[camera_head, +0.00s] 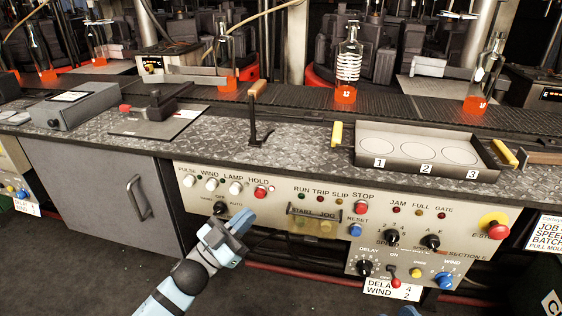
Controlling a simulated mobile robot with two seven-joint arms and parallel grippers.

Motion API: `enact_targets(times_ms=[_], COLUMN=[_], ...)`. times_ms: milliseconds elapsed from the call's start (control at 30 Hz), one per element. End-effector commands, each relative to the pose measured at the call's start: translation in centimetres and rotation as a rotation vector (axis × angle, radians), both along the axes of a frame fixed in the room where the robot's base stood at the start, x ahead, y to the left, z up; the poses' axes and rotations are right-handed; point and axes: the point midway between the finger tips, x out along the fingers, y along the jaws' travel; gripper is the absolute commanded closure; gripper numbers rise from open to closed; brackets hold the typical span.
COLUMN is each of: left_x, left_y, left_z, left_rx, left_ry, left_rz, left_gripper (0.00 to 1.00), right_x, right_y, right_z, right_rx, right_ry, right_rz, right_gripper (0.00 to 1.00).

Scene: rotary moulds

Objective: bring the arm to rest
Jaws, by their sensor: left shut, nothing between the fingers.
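My left arm comes in from the bottom left, and its light blue gripper (236,226) is shut with nothing in it. It is in front of the control panel (280,183), below the HOLD button and left of the START/JOG cover (314,219). I cannot tell whether it touches the panel. My right gripper does not show; only a small light blue patch is at the bottom edge, too little to identify.
A tray (375,164) with three numbered circles sits on the counter. A black lever (256,120) stands left of it. Bottles with glowing orange bases, one of them here (349,65), stand behind along the conveyor. Dark floor (80,265) lies clear at lower left.

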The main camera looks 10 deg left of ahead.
Motion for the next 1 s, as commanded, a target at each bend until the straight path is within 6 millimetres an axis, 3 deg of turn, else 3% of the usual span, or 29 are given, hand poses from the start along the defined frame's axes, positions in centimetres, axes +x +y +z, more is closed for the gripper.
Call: enact_targets(times_ms=[167, 400, 700, 767, 1000], left_x=[-2.5, -10.4, -18.1, -18.0, -17.3], left_y=[-0.9, -3.3, -5.1, -5.1, -4.5], left_z=[-0.3, -0.4, 0.9, 1.9, 2.9], left_rx=[-0.043, -0.136, -0.167, -0.153, -0.097], left_ry=[0.051, 0.262, 0.492, 0.510, 0.577], left_rz=[0.027, 0.094, 0.079, 0.086, 0.132], left_gripper=[1.00, 1.00, 1.00, 1.00, 1.00], right_x=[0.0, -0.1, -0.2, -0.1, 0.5], right_y=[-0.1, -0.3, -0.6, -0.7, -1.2], right_z=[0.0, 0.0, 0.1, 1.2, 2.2], right_rx=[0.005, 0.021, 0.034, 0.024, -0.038], right_ry=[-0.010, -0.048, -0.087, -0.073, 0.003], right_rz=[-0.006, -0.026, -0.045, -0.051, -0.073], right_gripper=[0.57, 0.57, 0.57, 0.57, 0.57])
